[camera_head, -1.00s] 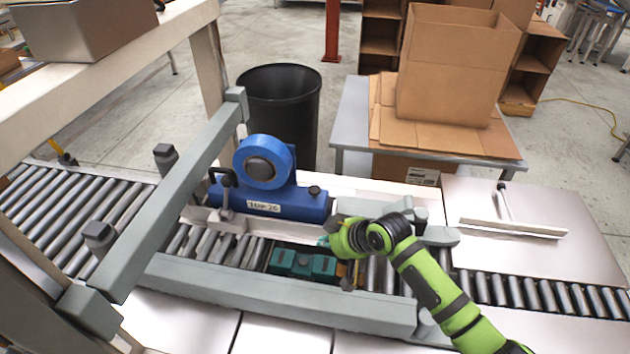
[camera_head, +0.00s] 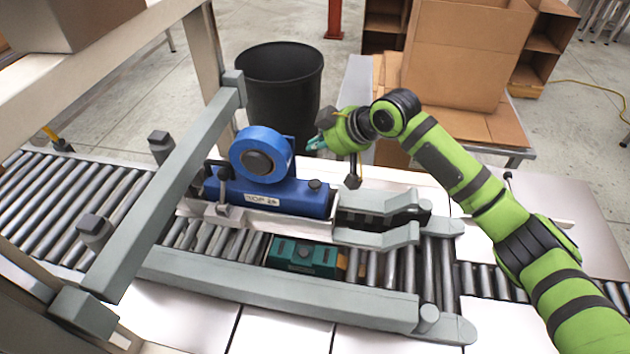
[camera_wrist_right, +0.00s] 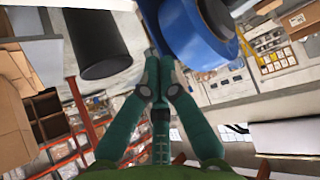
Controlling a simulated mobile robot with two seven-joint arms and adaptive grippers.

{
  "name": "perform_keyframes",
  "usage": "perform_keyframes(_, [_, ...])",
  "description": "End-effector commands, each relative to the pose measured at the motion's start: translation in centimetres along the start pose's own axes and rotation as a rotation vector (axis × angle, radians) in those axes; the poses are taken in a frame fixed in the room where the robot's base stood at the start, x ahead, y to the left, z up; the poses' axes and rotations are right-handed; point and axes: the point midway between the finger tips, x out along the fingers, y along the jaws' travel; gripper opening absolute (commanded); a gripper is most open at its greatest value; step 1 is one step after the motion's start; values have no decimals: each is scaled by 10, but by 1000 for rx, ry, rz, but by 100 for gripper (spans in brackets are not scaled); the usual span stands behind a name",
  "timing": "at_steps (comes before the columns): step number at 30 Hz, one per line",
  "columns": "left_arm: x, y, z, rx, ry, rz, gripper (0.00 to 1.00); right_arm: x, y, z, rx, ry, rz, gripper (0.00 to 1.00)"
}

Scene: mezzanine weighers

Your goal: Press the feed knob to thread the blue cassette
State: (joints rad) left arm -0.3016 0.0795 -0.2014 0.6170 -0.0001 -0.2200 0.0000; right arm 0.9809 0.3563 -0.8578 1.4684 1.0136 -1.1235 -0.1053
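The blue cassette (camera_head: 265,196) carries a large blue tape roll (camera_head: 246,150) and a label reading roughly "TOP 26". It sits in the holder along the far side of the rollers. A small black knob (camera_head: 316,184) stands on its right end; I take this as the feed knob. My right gripper (camera_head: 318,143) is raised above that end, clear of the knob, with its teal fingers pointing left. In the right wrist view the fingers (camera_wrist_right: 161,68) are together with nothing seen between them, and the blue roll (camera_wrist_right: 196,32) shows beyond. My left gripper is not in view.
A teal cassette (camera_head: 303,257) lies on the rollers in front of the blue one. A grey rail post (camera_head: 165,190) rises at the left. A black bin (camera_head: 280,95) and a cardboard box (camera_head: 465,50) stand behind.

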Motion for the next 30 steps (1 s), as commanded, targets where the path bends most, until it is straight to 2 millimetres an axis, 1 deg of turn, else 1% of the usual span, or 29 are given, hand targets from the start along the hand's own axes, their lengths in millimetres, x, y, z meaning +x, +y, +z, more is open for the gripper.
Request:
perform_keyframes(5, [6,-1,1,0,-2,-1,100,4,0,4,1,0,0,0])
perform_keyframes(8, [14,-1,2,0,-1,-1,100,10,0,10,1,0,0,0])
perform_keyframes(14, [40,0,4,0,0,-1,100,26,0,27,1,0,0,0])
perform_keyframes(21, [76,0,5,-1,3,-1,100,49,0,50,1,1,2,0])
perform_keyframes(23, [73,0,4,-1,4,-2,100,51,0,53,3,-1,0,0])
perform_keyframes(27, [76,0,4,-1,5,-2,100,59,0,61,1,1,0,0])
perform_keyframes(30, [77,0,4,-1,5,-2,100,61,0,63,1,1,0,0])
